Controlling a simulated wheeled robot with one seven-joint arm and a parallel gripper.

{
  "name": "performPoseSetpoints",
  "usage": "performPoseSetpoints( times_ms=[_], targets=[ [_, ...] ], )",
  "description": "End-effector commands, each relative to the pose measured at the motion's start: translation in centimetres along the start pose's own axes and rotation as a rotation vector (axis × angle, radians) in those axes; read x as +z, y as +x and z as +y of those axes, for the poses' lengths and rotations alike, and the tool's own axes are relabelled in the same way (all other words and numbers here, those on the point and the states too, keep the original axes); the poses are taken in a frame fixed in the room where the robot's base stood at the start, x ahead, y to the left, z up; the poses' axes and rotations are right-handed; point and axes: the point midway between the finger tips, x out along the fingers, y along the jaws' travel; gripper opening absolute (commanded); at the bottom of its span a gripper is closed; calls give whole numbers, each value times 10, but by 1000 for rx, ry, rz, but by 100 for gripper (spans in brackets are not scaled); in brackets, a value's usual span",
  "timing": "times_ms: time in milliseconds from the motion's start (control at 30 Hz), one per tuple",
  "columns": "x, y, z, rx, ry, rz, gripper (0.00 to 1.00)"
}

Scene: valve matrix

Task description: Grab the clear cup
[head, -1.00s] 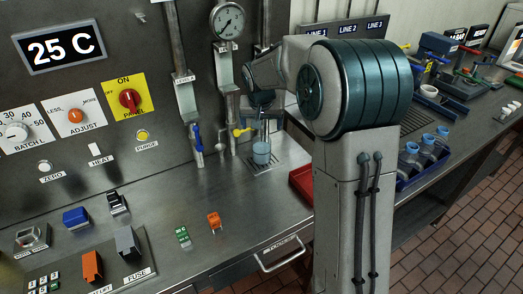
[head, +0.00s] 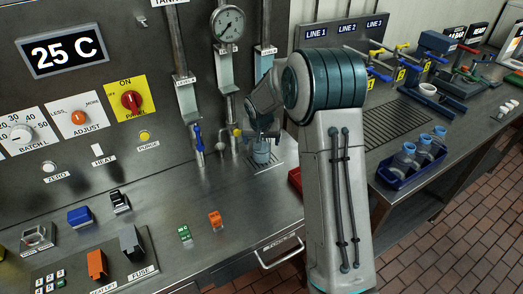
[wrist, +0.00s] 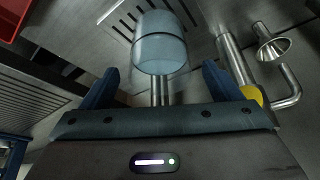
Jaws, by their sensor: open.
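The clear cup (head: 261,152) stands on a slotted drain grate (head: 264,166) on the steel counter, and looks bluish and translucent. In the wrist view the cup (wrist: 160,42) shows beyond the fingertips, roughly centred between them. My gripper (wrist: 158,82) is open, with one blue finger on each side and nothing between them. In the head view my gripper (head: 263,134) is at the cup's upper part, partly covering it. I cannot tell whether the fingers touch the cup.
A pipe with a yellow-handled valve (head: 236,133) is close left of the cup. A blue-handled valve (head: 197,137) stands further left. A red tray (head: 295,179) lies right of the grate, partly hidden by my arm. A blue crate with several clear cups (head: 411,165) is at the right.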

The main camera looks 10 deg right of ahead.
Motion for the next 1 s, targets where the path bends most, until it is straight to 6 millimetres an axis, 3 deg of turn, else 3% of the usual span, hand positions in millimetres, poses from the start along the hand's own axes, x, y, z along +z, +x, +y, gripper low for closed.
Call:
performPoseSetpoints(
  times_ms=[100,367,667,833,1000],
  targets=[
    [0,0,0,0,0,0,81],
    [0,-1,0,0,0,1,11],
    [-2,-3,0,0,0,2,11],
    [-7,-15,0,-1,1,4,11],
    [18,-23,-1,-1,-3,2,11]
  ],
)
